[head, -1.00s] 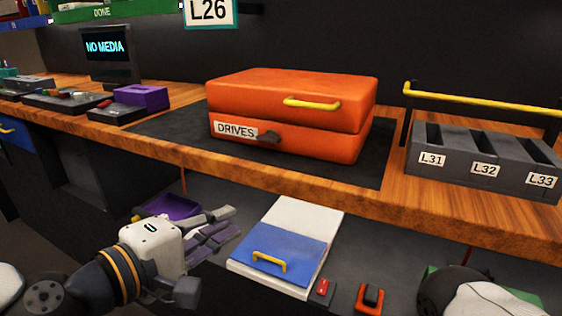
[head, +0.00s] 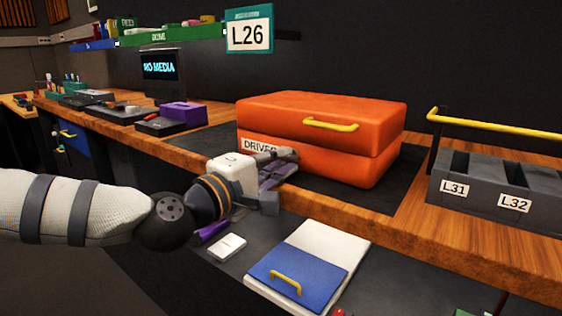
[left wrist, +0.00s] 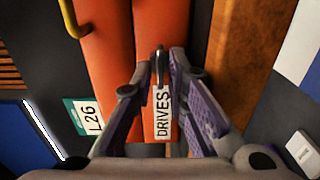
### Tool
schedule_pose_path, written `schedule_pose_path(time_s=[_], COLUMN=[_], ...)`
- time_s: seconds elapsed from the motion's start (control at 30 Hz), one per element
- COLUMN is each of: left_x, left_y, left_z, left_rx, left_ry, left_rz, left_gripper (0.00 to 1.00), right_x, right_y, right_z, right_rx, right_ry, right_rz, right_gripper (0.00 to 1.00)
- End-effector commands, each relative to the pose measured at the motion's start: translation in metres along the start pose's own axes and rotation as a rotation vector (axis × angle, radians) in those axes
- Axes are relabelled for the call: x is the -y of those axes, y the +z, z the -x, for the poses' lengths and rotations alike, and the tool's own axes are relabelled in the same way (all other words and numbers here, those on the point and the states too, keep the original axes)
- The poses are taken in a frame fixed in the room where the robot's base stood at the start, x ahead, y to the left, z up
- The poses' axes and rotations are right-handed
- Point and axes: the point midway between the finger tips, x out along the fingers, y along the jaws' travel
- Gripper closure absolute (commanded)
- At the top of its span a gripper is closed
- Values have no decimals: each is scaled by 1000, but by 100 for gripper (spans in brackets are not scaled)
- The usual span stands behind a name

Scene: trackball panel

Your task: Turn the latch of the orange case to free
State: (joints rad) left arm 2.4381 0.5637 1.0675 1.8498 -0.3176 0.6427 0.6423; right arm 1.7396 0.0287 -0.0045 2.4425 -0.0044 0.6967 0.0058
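The orange case (head: 320,120) lies closed on the dark mat on the bench, with a yellow handle (head: 331,125) on its lid. Its latch (left wrist: 159,64) shows in the left wrist view just beyond the DRIVES label (left wrist: 161,112); in the head view my gripper hides it. My left gripper (head: 288,156) is at the case's front face, covering part of the label. In the left wrist view its fingers (left wrist: 160,66) are apart on either side of the latch, with a gap visible; contact cannot be told. My right gripper is out of view.
A grey slotted holder (head: 497,192) with a yellow rail (head: 500,125) stands right of the case. A purple box (head: 184,112) and a NO MEDIA screen (head: 161,68) are left. Below the bench edge lies a blue and white panel (head: 300,275) with a yellow handle.

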Motion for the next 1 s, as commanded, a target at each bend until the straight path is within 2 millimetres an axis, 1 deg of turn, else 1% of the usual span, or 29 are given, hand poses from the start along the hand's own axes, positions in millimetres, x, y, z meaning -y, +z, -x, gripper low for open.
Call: schedule_pose_path(time_s=[0.1, 0.3, 0.37, 0.4, 0.77, 1.0], left_x=[0, 0, 0, 0, -1, -2], left_y=[0, 0, 0, 0, 0, 0], left_z=[-6, -6, -6, -6, -5, -5], left_rx=[1, 1, 1, 1, 0, 0], left_ry=[0, -1, -1, -1, 0, 0], left_rz=[-1, 0, 0, 0, -23, -149], left_gripper=[86, 86, 99, 100, 100, 100], right_x=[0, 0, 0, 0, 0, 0], right_y=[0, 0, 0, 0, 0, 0], right_z=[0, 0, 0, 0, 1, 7], right_rx=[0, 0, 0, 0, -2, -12], right_ry=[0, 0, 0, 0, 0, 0], right_rz=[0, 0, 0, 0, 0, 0], right_gripper=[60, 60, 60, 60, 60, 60])
